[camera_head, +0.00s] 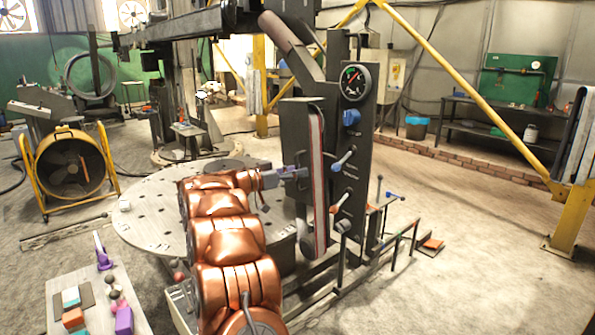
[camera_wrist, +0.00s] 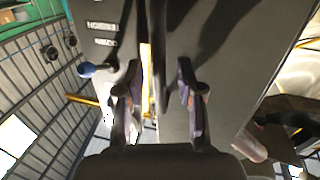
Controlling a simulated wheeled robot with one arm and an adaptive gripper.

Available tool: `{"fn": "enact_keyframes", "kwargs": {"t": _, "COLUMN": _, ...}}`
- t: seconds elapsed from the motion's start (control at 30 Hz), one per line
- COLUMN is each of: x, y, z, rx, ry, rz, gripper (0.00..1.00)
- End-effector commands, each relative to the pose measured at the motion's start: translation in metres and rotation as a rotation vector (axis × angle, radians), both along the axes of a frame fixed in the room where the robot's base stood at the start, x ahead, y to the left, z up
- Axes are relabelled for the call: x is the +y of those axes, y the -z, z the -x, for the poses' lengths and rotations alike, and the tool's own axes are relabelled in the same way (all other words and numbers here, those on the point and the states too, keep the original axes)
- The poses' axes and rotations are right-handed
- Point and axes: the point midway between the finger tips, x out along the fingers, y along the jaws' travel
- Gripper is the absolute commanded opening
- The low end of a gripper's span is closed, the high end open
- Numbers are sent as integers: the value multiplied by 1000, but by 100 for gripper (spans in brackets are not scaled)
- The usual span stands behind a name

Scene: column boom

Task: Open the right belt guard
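The belt guard (camera_head: 296,140) is a tall dark grey plate on the left side of the machine column, with a pale, red-lined edge strip. In the wrist view a large grey plate (camera_wrist: 235,60), which looks like the guard, fills the right half. My gripper (camera_head: 300,173) is at the guard's mid-height, its tips overlapping the guard in the head view. In the wrist view my gripper (camera_wrist: 160,75) has its two fingers spread apart. A dark upright bar or edge and a narrow yellow-lit gap show between them. Contact cannot be told.
Low rails (camera_head: 400,240) stand right of the column. Open floor (camera_head: 480,260) lies farther right.

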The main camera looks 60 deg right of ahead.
Motion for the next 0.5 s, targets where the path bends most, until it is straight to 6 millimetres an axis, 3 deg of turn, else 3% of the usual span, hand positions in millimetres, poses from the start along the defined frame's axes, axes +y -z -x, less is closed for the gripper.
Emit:
{"fn": "enact_keyframes", "kwargs": {"t": 0.37, "x": -5, "y": 0, "z": 2, "rx": 0, "ry": -1, "rz": 1, "gripper": 37}}
{"fn": "enact_keyframes", "kwargs": {"t": 0.5, "x": -4, "y": 0, "z": 2, "rx": 0, "ry": -1, "rz": 1, "gripper": 23}}
